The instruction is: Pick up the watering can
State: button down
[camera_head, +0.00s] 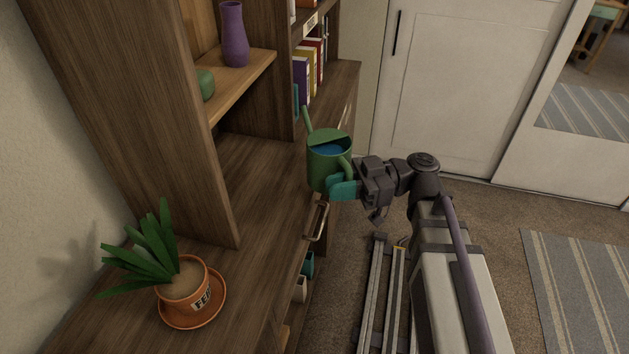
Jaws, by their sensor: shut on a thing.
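The green watering can (322,167) is at the right edge of the wooden cabinet top, upright, with its spout pointing up and to the left. Blue water shows inside its open top. My gripper (344,187) reaches in from the right and is shut on the can at its handle side. The teal fingers are partly hidden against the can. I cannot tell whether the can's base touches the cabinet top or is raised above it.
A potted plant (187,284) on an orange saucer (219,313) stands at the front left. A shelf holds a purple vase (233,38) and a green pot (206,84). Books (302,75) stand behind the can. The cabinet top (262,180) between plant and can is clear.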

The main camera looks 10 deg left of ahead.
jog(key=s+d, duration=0.1)
jog(key=d, duration=0.5)
jog(key=shift+d, duration=0.1)
